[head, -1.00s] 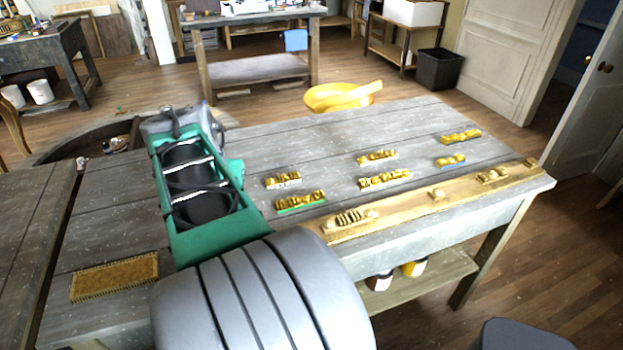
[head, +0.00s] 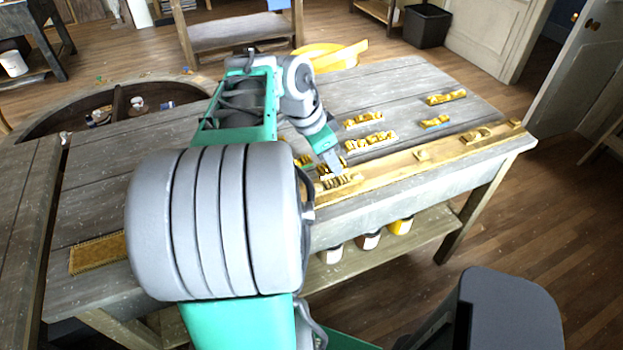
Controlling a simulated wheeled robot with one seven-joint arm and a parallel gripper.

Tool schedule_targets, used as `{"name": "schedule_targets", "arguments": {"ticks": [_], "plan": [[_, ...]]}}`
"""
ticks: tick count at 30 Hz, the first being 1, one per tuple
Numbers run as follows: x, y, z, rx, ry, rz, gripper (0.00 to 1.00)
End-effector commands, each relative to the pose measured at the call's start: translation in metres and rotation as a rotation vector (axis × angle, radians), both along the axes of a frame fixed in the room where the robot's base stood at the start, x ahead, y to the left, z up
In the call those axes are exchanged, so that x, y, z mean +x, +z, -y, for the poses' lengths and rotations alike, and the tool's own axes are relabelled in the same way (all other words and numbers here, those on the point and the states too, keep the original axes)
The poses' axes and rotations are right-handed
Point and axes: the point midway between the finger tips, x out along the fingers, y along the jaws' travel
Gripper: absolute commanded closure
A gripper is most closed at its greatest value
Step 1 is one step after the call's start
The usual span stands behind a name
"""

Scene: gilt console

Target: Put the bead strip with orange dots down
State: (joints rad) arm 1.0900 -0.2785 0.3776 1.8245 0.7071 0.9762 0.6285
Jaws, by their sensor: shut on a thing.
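My gripper (head: 334,168) is at the left part of the long gilt moulding (head: 392,161), low over the table. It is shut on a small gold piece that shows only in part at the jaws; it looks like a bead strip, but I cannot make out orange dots. A gold strip (head: 303,160) shows just left of the gripper, partly hidden by my arm. Whether the held piece touches the moulding or the table is too small to tell.
A flat gold block (head: 97,254) lies at the left front. Jars (head: 369,241) stand below.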

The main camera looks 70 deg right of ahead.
Motion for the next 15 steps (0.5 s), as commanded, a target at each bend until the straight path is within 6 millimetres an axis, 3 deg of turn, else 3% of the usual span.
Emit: {"name": "schedule_targets", "arguments": {"ticks": [3,6,15], "plan": [[0.034,-0.013,-0.011,0.002,0.008,-0.002,1.0],[0.051,-0.039,-0.017,0.004,0.005,-0.004,1.0],[0.079,-0.075,-0.025,0.001,0.002,-0.001,1.0]]}}
